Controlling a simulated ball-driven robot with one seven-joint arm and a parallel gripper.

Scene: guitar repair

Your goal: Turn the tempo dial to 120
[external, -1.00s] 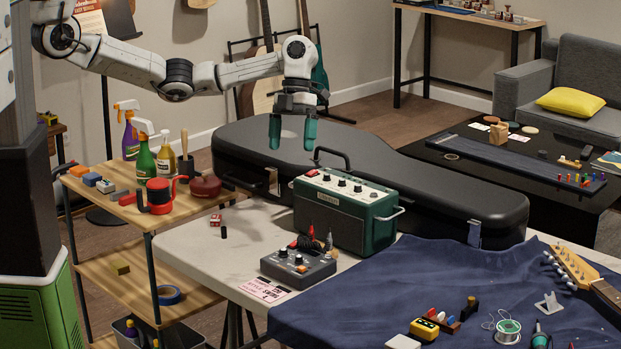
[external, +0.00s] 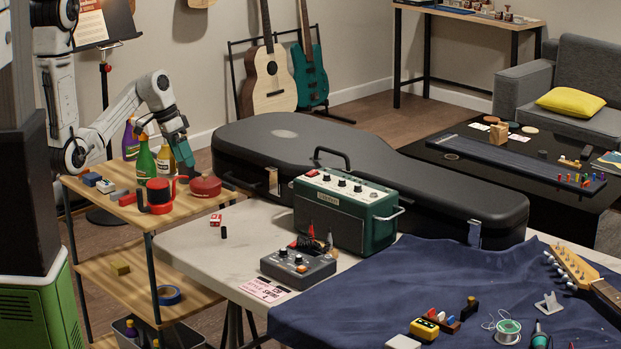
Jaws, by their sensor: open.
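A grey box with several dials (external: 298,265) sits on the white table, in front of the green amplifier. Its dial markings are too small to read, so I cannot tell which dial is the tempo dial or where it points. A pink printed card (external: 268,290) lies by its front left corner. Knobs also line the top of the green amplifier (external: 345,215).
A black guitar case (external: 400,185) lies behind the amplifier. The left part of the white table (external: 190,245) is mostly clear.

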